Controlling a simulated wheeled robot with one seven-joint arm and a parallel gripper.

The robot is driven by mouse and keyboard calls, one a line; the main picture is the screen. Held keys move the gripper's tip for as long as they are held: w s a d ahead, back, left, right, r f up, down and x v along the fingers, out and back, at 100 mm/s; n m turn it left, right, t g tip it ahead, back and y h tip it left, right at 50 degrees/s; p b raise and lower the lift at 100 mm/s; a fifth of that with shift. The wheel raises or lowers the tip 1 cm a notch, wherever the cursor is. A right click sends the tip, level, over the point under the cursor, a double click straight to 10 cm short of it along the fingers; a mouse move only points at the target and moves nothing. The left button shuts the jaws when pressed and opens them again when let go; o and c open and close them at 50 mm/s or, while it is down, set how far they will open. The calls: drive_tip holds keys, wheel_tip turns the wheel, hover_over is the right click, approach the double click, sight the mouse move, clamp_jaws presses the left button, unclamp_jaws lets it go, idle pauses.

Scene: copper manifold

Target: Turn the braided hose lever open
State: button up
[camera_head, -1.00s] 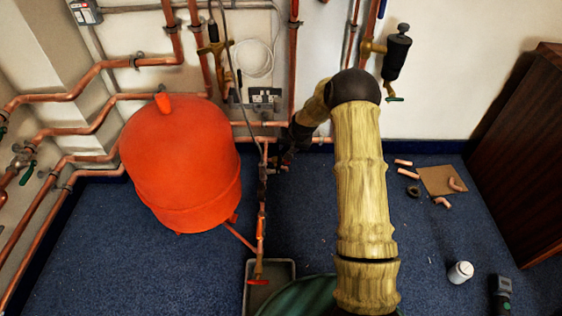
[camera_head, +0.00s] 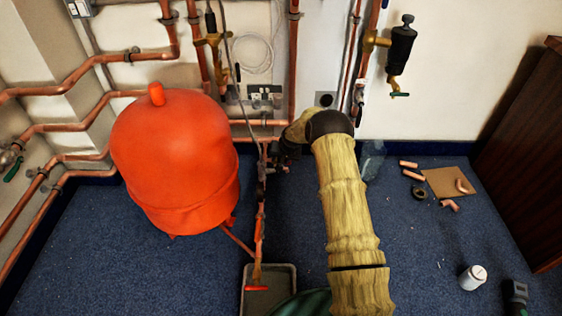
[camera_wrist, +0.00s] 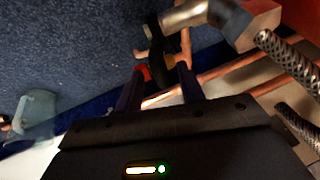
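In the wrist view, a braided hose (camera_wrist: 288,58) runs from a metal fitting at the upper right. Beside that fitting is a valve with a dark lever-like part (camera_wrist: 155,42) and a small red part (camera_wrist: 141,72). I cannot tell for sure which piece is the hose's lever. My gripper (camera_wrist: 161,69) is open, with its two dark fingers apart. The dark part's lower end shows between or just beyond the fingertips; contact cannot be told. In the head view, the thin grey hose (camera_head: 233,82) hangs down to the pipework, and my gripper is small and dark there, its fingers unclear.
A red vessel (camera_head: 175,165) stands left of the vertical copper pipe. A grey tray (camera_head: 284,277) is on the floor below. A clear object (camera_head: 372,160) stands by the wall, right of my arm. Copper offcuts, a cardboard piece (camera_head: 445,181) and a white bottle (camera_head: 473,277) lie farther right.

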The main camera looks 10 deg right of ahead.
clamp_jaws()
drive_tip(key=shift+r, duration=0.1)
